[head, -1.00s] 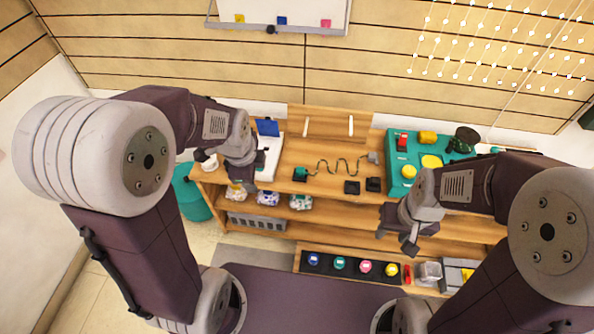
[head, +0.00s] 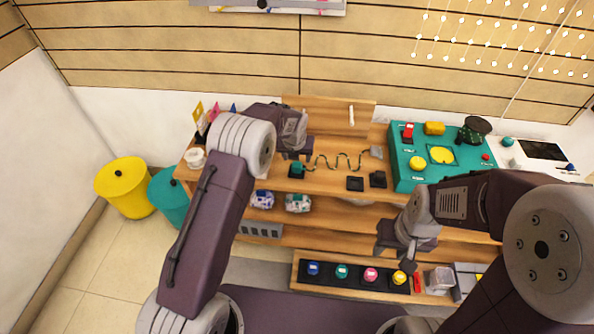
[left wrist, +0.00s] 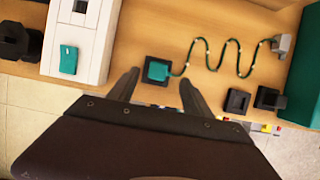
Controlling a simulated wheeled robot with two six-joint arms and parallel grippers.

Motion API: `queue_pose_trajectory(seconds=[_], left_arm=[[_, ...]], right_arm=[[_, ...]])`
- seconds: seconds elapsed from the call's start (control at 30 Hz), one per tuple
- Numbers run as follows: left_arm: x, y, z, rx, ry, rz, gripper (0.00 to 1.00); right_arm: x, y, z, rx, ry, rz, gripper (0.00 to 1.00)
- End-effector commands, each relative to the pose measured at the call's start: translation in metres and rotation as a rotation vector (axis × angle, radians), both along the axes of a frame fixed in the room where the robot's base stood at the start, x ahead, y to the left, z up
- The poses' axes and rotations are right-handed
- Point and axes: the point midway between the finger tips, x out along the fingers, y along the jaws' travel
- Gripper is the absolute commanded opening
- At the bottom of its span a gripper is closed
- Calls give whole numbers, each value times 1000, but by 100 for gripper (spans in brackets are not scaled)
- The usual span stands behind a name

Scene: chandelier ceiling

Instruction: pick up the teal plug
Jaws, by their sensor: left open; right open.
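The teal plug (head: 297,168) sits in a black square socket on the wooden bench, with a wavy green cable running right to a grey block. In the left wrist view the plug (left wrist: 158,70) lies between and slightly beyond my two fingertips, with a gap on each side. My left gripper (head: 296,156) is open at the plug; its height above the bench is hard to tell. In the left wrist view my left gripper (left wrist: 160,88) holds nothing. My right gripper (head: 396,256) is open and empty, in front of the lower shelves.
In the left wrist view a white box (left wrist: 98,40) with a teal rocker is left of my gripper. Yellow (head: 124,188) and teal bins stand left.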

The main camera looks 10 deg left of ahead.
Motion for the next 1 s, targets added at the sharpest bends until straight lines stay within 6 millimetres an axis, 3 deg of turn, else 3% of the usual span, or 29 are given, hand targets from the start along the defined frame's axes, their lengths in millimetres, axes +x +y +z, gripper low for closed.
queue_pose_trajectory(seconds=[0.2,0.43,0.73,0.77,0.93,1.0], left_arm=[[4,1,-12,0,0,1,58],[13,2,-52,-1,1,2,58],[17,2,-57,0,-1,1,58],[17,2,-57,0,-1,1,53],[17,2,-57,-1,0,2,5],[17,2,-57,0,-1,1,0]], right_arm=[[0,0,-4,0,0,0,42],[0,0,-16,0,0,0,42],[0,0,-16,0,0,0,42],[0,0,-16,0,0,0,42],[0,0,-16,0,0,0,42],[0,0,-16,0,0,0,42]])
